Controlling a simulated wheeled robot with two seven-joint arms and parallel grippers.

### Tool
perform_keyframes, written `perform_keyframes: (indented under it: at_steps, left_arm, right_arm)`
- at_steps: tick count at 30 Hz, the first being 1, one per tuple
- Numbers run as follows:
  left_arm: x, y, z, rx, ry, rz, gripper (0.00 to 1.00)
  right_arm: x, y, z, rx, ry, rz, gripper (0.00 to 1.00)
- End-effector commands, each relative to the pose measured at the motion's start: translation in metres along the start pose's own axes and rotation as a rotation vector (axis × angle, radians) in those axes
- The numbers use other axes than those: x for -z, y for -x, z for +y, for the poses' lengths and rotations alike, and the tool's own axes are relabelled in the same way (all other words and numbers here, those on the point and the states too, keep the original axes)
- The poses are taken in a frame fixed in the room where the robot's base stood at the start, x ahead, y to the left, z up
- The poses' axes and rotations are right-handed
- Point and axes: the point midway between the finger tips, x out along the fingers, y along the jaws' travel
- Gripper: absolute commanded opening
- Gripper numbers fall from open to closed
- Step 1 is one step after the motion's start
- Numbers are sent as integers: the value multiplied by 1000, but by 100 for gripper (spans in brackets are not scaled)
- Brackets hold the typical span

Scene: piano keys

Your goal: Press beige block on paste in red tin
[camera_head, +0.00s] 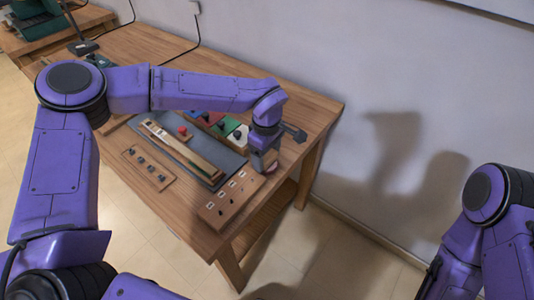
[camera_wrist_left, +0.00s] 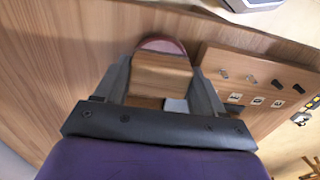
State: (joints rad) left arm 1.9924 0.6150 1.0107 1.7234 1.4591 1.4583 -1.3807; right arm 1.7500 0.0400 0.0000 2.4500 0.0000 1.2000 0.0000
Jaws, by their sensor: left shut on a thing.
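My left gripper (camera_head: 264,163) points down over the near right part of the workbench. In the left wrist view its fingers (camera_wrist_left: 160,88) are shut on the beige block (camera_wrist_left: 160,74), a wooden piece. The red tin (camera_wrist_left: 162,45) shows as a reddish rim just beyond the block, which covers most of it; a small part of the tin (camera_head: 272,169) shows beside the gripper in the head view. The paste is hidden, and I cannot tell whether the block touches it. My right gripper (camera_head: 430,276) is a dark shape at the lower right, away from the bench.
A wooden board (camera_head: 228,197) with small dark pegs and white labels lies close to the tin. A grey mat (camera_head: 196,158) with long strips and a piano-key board (camera_head: 149,168) lie to the left. The wall (camera_head: 390,110) is beyond.

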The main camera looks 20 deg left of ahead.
Motion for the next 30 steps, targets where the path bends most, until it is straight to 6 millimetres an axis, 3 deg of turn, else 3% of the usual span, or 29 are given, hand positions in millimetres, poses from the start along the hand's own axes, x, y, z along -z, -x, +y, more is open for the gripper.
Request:
perform_keyframes:
  at_steps: [30]
  left_arm:
    - [0,-2,0,2,-1,0,35]
  right_arm:
    - [3,7,1,0,0,0,43]
